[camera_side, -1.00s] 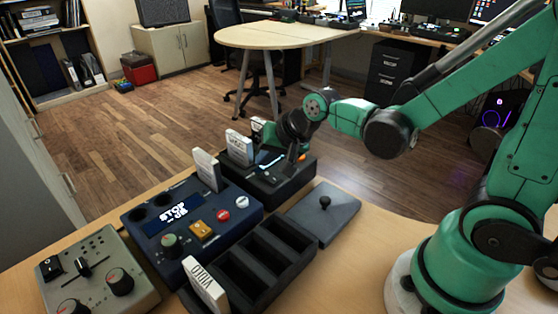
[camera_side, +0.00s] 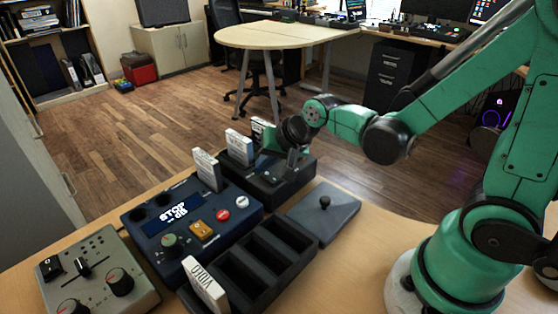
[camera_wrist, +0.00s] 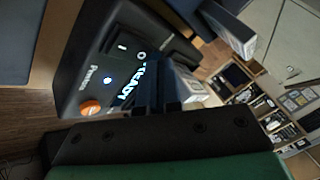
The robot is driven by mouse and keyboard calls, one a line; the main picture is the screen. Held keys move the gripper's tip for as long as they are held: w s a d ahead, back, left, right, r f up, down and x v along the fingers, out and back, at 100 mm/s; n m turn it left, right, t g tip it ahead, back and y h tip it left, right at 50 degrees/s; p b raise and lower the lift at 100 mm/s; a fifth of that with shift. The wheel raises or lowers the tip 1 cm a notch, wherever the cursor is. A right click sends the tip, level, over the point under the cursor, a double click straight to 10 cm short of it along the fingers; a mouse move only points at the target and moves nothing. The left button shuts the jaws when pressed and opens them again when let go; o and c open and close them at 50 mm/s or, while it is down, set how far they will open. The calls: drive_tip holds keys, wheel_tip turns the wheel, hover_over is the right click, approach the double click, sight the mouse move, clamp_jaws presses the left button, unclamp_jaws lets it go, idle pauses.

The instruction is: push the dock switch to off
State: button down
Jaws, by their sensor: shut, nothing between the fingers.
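The dock is a black box (camera_side: 270,190) at the far end of the row on the table. In the wrist view its dark top (camera_wrist: 90,60) carries a lit READY screen (camera_wrist: 150,78), a blue light, a "Power" label and an orange knob (camera_wrist: 90,108). Marks I and O stand by what looks like the dark dock switch (camera_wrist: 130,50); its tilt is unclear. My gripper (camera_side: 290,170) is shut and empty, pointing down over the dock's top. In the wrist view its fingers cover part of the screen, close to the O mark. I cannot tell whether they touch the switch.
A blue box (camera_side: 200,240) with buttons and a STOP screen, a grey knob panel (camera_side: 95,270) and a black compartment tray (camera_side: 265,262) stand nearby. A grey plate with a knob (camera_side: 322,212) lies beside the dock. White labelled cards (camera_side: 240,147) stand upright along the row.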

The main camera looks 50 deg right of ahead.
drive_tip(key=shift+f, duration=0.25)
idle(0.4)
drive_tip(key=shift+r, duration=0.75)
wheel_tip(320, 180, up, 6)
idle(0.6)
drive_tip(key=shift+s, duration=0.1)
